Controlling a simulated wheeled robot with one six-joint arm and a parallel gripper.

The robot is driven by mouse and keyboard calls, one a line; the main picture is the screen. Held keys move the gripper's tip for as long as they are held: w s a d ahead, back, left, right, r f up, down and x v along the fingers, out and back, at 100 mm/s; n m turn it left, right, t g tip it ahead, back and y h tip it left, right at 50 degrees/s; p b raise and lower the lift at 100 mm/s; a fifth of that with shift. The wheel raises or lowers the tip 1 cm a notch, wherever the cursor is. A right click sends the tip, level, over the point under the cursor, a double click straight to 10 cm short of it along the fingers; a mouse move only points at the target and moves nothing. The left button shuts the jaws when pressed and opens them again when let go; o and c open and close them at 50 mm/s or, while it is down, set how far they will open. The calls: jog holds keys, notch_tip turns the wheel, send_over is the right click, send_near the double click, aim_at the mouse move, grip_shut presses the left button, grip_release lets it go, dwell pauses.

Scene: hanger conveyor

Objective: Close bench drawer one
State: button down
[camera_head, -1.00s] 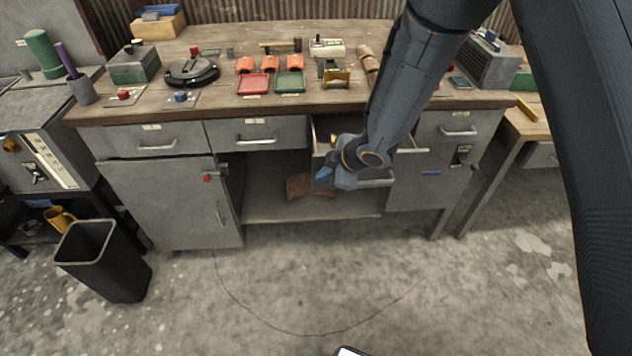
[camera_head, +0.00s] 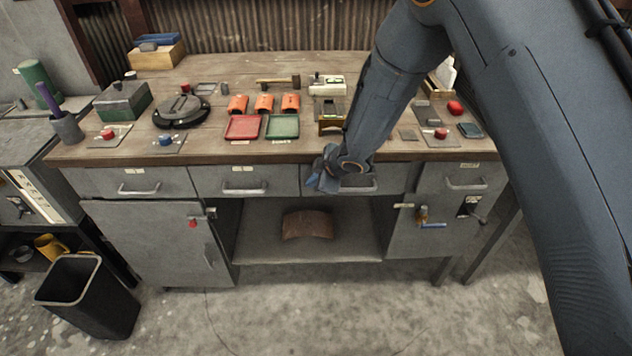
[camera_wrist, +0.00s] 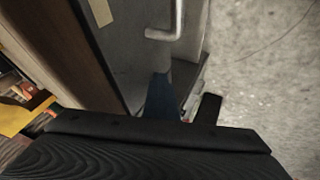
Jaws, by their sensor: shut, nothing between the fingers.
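The bench has a row of grey drawers under its wooden top, with label tags too small to read. The third drawer from the left (camera_head: 394,180) looks flush with its neighbours, its handle partly behind my arm. My gripper (camera_head: 322,178) is shut and empty at the left part of this drawer's front; I cannot tell whether it touches. The second drawer (camera_head: 232,183) and the leftmost drawer (camera_head: 108,183) look shut. In the wrist view, a blue gripper part (camera_wrist: 158,98) shows near a grey drawer front with a pale handle (camera_wrist: 170,28); which drawer is unclear.
The bench top (camera_head: 225,65) carries red and green trays, orange pieces and a black round device. A brown curved piece (camera_head: 307,225) lies on the open shelf below. A crank handle (camera_head: 475,210) juts out at right. A black bin (camera_head: 90,300) stands at left; the front floor is clear.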

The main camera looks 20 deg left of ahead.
jog(key=shift+w+a+r, duration=0.1)
jog(key=shift+w+a, duration=0.05)
jog(key=shift+w, duration=0.05)
jog(key=shift+a+r, duration=0.1)
jog(key=shift+a, duration=0.1)
jog(key=shift+s, duration=0.1)
